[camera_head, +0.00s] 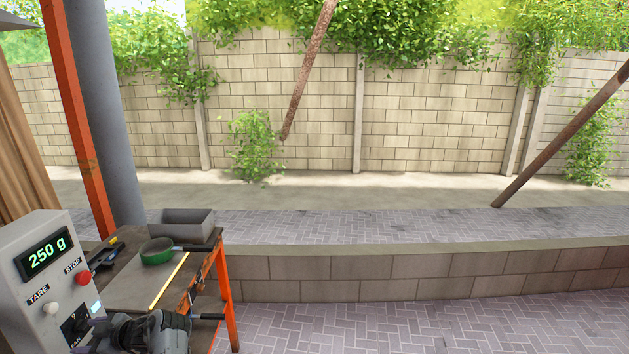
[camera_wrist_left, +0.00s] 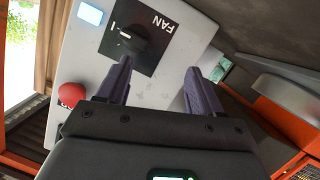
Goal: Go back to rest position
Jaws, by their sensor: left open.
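My left gripper (camera_head: 92,332) is at the lower left of the head view, close in front of the control box (camera_head: 30,270). In the left wrist view its two dark purple fingers (camera_wrist_left: 162,85) are spread apart with nothing between them. Beyond the fingers is the box's pale face with the black FAN knob (camera_wrist_left: 133,37) and a red button (camera_wrist_left: 71,95). The fingers appear apart from the knob, but the exact gap is unclear. My right gripper is in neither view.
The box display reads 250 g. Beside it, an orange-framed table (camera_head: 130,285) carries a grey bin (camera_head: 182,224), a green round pan (camera_head: 156,251) and a yellow stick (camera_head: 169,281). An orange post (camera_head: 80,125) stands behind. Paving to the right is clear.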

